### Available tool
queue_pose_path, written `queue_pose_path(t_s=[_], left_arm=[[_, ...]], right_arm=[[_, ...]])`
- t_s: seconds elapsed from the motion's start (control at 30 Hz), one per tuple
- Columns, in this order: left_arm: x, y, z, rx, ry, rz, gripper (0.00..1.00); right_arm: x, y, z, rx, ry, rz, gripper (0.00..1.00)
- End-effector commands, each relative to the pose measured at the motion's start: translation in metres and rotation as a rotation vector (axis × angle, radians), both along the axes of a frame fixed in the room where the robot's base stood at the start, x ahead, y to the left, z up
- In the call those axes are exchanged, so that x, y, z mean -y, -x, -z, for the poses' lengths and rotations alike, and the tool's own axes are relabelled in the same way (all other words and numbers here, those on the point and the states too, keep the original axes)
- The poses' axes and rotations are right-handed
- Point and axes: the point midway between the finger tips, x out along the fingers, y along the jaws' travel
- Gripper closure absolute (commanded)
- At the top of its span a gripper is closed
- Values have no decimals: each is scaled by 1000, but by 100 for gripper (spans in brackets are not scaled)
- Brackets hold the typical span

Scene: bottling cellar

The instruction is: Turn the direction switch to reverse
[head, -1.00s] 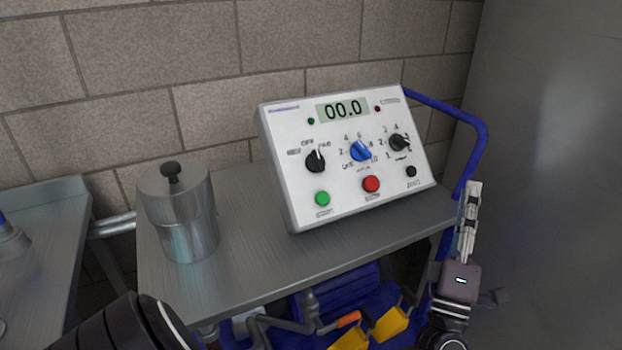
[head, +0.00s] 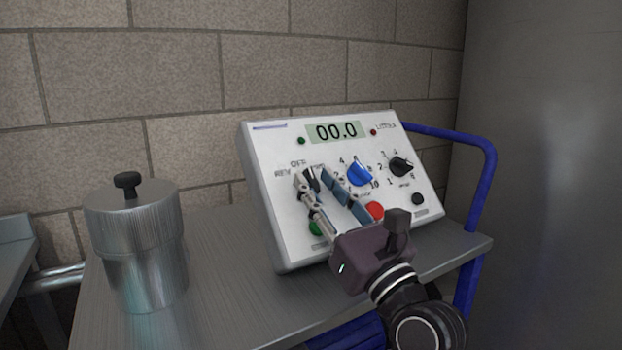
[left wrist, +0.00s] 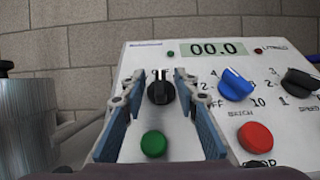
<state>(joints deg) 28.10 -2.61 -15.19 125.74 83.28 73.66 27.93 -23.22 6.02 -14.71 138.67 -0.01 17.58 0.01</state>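The direction switch is a black knob (left wrist: 160,92) at the left of the white control panel (head: 262,215), labelled REV, OFF and a third, partly hidden word. It also shows in the head view (head: 311,181). In the left wrist view its white mark points roughly up, near OFF; its exact setting is hard to tell. My left gripper (left wrist: 158,98) is open, its blue-padded fingers either side of the knob with gaps showing. In the head view the gripper (head: 314,178) reaches up from the lower right and covers part of the panel. My right gripper is not in view.
A blue knob (head: 360,174), another black knob (head: 400,167), a red button (head: 375,209) and a green button (left wrist: 153,144) are close by. A metal canister (head: 138,250) stands left of the panel on the grey cart top (head: 225,290). A brick wall stands behind.

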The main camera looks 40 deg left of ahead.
Motion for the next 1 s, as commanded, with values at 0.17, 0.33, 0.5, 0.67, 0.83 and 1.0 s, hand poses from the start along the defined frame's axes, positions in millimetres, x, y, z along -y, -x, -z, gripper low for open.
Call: queue_pose_path(t_s=[0.17, 0.33, 0.5, 0.67, 0.83, 1.0], left_arm=[[-19, -5, -8, 0, -1, -2, 72], [-24, -7, -10, -1, -1, -1, 72], [-24, -7, -10, -2, -1, 0, 72], [-24, -7, -10, -2, -1, 0, 87], [-24, -7, -10, -2, -1, 0, 100], [-24, -7, -9, -2, -1, -1, 100]], right_arm=[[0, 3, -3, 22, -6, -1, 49], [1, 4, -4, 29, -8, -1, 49], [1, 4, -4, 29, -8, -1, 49], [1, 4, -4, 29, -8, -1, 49], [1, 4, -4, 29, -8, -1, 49], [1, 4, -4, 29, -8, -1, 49]])
